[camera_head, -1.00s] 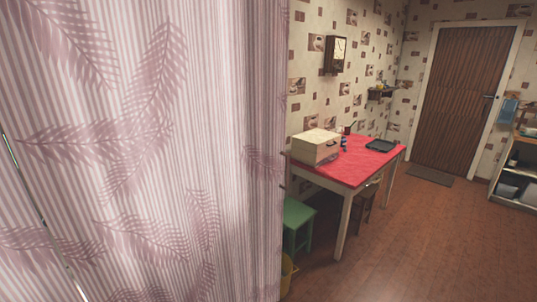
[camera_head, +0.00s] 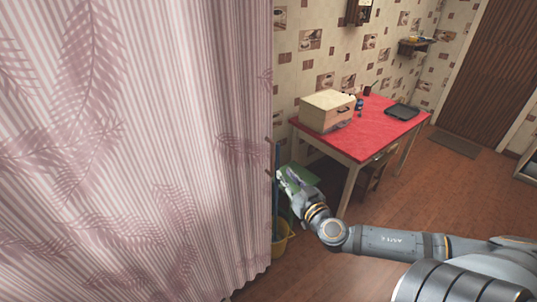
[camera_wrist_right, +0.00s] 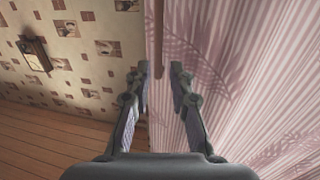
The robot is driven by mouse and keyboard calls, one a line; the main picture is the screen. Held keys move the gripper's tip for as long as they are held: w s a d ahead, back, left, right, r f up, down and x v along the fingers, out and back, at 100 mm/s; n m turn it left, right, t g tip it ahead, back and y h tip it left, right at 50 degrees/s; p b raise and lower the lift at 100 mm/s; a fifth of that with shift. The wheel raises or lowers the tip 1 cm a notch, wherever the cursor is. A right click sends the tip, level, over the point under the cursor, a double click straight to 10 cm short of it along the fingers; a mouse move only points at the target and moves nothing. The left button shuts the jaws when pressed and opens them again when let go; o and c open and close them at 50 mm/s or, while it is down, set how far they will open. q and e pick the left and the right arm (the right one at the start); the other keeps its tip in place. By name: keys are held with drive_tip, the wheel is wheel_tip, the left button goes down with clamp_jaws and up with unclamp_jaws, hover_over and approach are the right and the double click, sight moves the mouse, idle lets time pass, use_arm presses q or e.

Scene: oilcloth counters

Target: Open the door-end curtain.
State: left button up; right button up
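The curtain (camera_head: 130,150), pink and white striped with mauve leaf prints, hangs across the left half of the head view. Its right edge falls near the middle, and it also fills the right of the right wrist view (camera_wrist_right: 240,80). My right gripper (camera_head: 280,176) is at that edge, low down, its fingers pointing left. In the right wrist view its fingers (camera_wrist_right: 160,72) are spread apart, with the curtain's edge showing beyond and between them. I cannot tell whether they touch the cloth. My left gripper is in neither view.
A red-topped table (camera_head: 372,137) with a cream box (camera_head: 326,111) and a dark tray (camera_head: 402,112) stands against the wall. A green stool (camera_head: 302,178) and yellow bucket (camera_head: 281,240) are beside the curtain, near my right arm.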

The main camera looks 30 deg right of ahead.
sight(273, 160)
drive_tip(key=w+b, duration=0.3)
drive_tip(key=w+d+b, duration=0.1)
drive_tip(key=w, duration=0.1)
drive_tip(key=shift+w+f, duration=0.2)
drive_tip(key=shift+f, duration=0.15)
drive_tip(key=w, duration=0.3)
drive_tip(key=shift+w+d+r, duration=0.15)
drive_tip(key=shift+r, duration=0.25)
drive_tip(key=shift+w+f+p, duration=0.15)
drive_tip(key=shift+w+p, duration=0.2)
drive_tip(key=shift+w, duration=0.5)
drive_tip(key=shift+s, duration=0.1)
clamp_jaws()
